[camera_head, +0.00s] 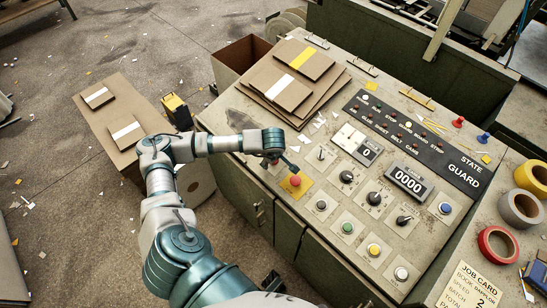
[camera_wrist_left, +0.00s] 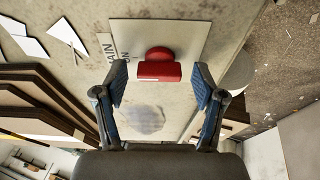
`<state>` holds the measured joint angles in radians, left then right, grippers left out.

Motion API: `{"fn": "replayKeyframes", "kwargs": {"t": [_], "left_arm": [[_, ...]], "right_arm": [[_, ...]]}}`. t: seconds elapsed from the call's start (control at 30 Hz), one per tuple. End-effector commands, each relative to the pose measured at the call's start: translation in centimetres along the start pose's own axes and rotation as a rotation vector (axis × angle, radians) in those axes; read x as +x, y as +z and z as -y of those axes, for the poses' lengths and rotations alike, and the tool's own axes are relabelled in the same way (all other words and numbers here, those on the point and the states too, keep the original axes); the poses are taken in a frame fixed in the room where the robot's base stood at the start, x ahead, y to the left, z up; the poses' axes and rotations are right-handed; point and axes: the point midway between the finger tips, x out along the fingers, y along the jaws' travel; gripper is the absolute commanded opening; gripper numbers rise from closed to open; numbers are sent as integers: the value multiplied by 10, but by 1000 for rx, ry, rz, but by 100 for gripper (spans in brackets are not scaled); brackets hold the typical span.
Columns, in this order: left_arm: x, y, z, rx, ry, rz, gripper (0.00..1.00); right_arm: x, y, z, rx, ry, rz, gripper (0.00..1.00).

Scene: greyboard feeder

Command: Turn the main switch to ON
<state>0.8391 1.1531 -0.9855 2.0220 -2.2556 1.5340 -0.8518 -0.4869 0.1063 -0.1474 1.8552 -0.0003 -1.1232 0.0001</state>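The main switch is a red knob with a bar-shaped handle (camera_wrist_left: 158,71) on a pale square plate (camera_wrist_left: 190,30) in the left wrist view. A label (camera_wrist_left: 107,48) reading "MAIN" and "ON" lies beside the plate. My left gripper (camera_wrist_left: 159,78) is open, with one blue-padded finger on each side of the handle and a visible gap on both sides. How far the fingertips stand above the panel is hard to tell. In the head view my left gripper (camera_head: 283,158) is over the panel's left part and mostly hides the switch. My right gripper is not in view.
A red mushroom button (camera_head: 295,181) on a yellow plate sits close to my left gripper. Several knobs and buttons cover the control panel (camera_head: 330,215). Stacked brown boards (camera_head: 290,85) lie behind the gripper. Tape rolls (camera_head: 520,208) lie at the right.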

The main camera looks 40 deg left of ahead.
Motion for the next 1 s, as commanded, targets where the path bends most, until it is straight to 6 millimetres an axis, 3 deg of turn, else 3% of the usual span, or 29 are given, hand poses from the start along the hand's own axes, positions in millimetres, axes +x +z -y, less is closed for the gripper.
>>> {"fn": "replayKeyframes", "kwargs": {"t": [0.23, 0.37, 0.8, 1.0], "left_arm": [[-2, 1, -1, 0, 3, 1, 71], [-12, 1, -2, -1, 5, 2, 71], [-100, -1, -2, 0, 5, 3, 71], [-117, -2, 0, -1, 1, 3, 71]], "right_arm": [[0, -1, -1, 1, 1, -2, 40], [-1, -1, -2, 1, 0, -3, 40], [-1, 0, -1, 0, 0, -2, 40], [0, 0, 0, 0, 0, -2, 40]]}}
